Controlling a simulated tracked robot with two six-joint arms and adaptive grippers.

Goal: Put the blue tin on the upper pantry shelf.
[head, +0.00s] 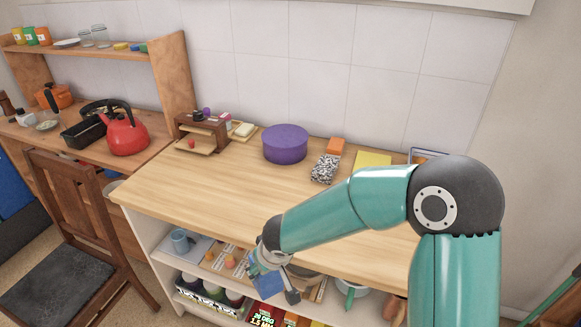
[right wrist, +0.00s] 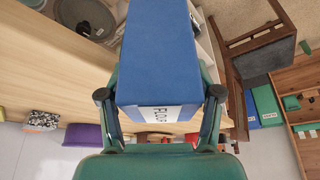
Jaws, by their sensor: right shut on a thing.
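The blue tin (right wrist: 160,55) fills the middle of the right wrist view, with a white label reading "FLO…" near its lower edge. My right gripper (right wrist: 161,97) is shut on it, one finger on each side. In the head view the tin (head: 268,284) is partly hidden behind the gripper, in front of the white open-shelved unit (head: 140,237) and below its wooden top. The unit's upper shelf holds a blue mug (head: 182,241), small orange-topped items and other goods; its right part is hidden by my arm. My left gripper is not in view.
On the wooden top (head: 220,190) stand a purple round tin (head: 286,144), a speckled box (head: 325,168) and a small wooden drawer box (head: 203,133). The lower shelf holds several boxes. A dark chair (head: 65,230) stands at left, and a red kettle (head: 124,130) behind it.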

